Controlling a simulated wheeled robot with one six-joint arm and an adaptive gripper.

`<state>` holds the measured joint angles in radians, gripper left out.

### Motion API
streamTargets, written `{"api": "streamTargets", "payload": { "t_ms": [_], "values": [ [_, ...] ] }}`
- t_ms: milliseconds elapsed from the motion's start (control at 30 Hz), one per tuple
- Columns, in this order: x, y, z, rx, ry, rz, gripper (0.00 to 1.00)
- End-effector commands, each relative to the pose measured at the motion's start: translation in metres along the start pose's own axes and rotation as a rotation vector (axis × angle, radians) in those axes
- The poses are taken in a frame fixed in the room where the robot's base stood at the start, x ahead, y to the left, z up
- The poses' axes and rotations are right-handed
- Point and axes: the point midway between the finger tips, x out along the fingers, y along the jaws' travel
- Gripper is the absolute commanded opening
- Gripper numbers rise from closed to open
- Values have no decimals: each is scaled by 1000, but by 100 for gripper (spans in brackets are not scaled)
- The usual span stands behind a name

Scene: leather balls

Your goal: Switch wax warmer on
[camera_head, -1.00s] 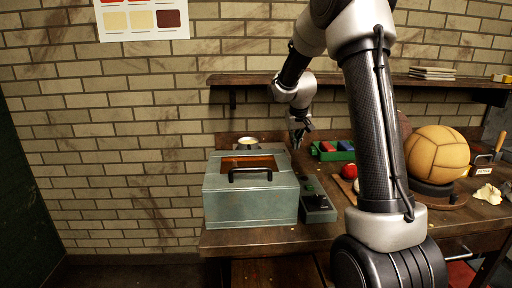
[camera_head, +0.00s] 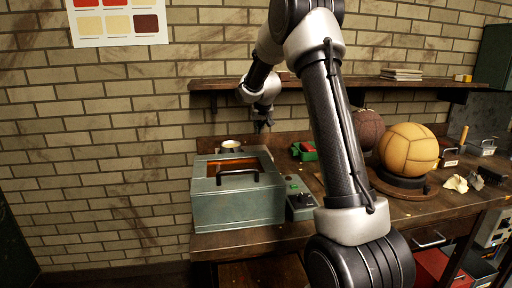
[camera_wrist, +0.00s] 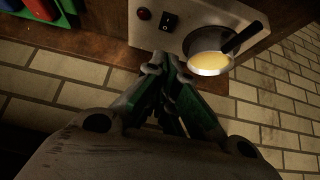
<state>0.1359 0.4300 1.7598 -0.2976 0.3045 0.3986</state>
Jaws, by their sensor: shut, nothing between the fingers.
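The wax warmer (camera_wrist: 195,22) is a pale metal box in the wrist view. It carries a small pan of yellow wax (camera_wrist: 210,63), a black rocker switch (camera_wrist: 168,21) and a dark red lamp (camera_wrist: 143,13). In the head view the warmer (camera_head: 230,146) sits behind the green metal box, mostly hidden. My gripper (camera_wrist: 163,60) is shut and empty, its fingertips close to the warmer's edge just below the switch in the wrist picture. I cannot tell whether they touch. In the head view my gripper (camera_head: 262,126) hangs just right of the warmer, partly blurred in shadow.
The green lidded box (camera_head: 238,200) and a control box (camera_head: 300,200) stand in front of the warmer. A shelf (camera_head: 340,82) runs above. A red and green tray (camera_head: 305,151) and a tan leather ball (camera_head: 408,150) on a stand are to the right.

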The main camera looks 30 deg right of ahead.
Motion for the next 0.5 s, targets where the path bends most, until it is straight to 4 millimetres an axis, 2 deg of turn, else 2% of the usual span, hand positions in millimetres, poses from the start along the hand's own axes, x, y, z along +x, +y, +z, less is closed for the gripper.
{"api": "streamTargets", "payload": {
  "t_ms": [367, 500],
  "values": [
    [83, 0, 2, 0, -5, 1, 0],
    [98, 2, 19, -2, -4, 3, 0]
  ]
}}
